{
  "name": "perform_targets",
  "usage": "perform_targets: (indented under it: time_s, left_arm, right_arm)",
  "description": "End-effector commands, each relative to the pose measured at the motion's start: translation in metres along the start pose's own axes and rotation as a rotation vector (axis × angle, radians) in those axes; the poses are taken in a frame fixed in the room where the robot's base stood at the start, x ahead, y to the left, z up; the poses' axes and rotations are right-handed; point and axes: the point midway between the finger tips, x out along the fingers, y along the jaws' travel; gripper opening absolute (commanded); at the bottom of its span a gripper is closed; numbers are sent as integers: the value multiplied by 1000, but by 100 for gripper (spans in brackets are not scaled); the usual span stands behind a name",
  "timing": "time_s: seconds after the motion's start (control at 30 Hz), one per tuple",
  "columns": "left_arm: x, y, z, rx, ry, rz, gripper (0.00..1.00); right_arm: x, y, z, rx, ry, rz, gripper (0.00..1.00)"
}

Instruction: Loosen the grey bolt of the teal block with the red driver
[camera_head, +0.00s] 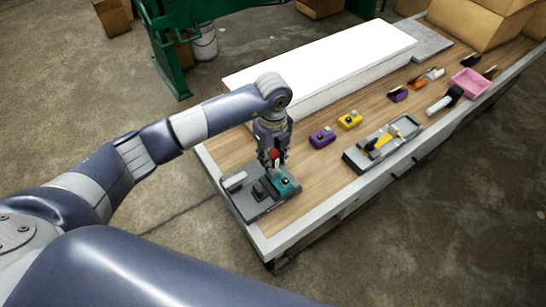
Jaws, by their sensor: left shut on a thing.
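The teal block (291,190) sits in a dark grey fixture (252,208) at the near left end of the workbench. A small dark spot shows on top of the block, but I cannot make out the grey bolt clearly. My left gripper (272,159) points down just above and beside the teal block. It is shut on the red driver (274,153), of which only a small red part shows between the fingers. The driver's tip is hidden or too small to see, so I cannot tell whether it touches the bolt. My right gripper is not in view.
A purple block (322,138) and a yellow block (350,120) stand right of the fixture. A grey tray (404,127) with a yellow item, a pink bin (470,82) and small tools lie farther right. A long white slab (325,62) covers the bench's back.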

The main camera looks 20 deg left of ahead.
Motion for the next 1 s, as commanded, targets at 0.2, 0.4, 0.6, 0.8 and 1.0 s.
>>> perform_targets:
  time_s: [0.2, 0.4, 0.6, 0.8, 1.0]
  left_arm:
    - [-1, 0, 0, 46, 0, 0, 6]
    - [-6, 0, 0, 45, 0, -1, 6]
    - [-16, 0, 0, 44, 0, 0, 6]
    - [-26, 0, 0, 44, 0, 0, 6]
    - [-36, 0, 0, 44, -1, 0, 6]
  right_arm:
    - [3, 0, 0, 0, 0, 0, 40]
    - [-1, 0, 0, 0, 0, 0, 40]
    - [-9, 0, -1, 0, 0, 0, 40]
    - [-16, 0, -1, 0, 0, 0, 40]
    - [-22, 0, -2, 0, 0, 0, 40]
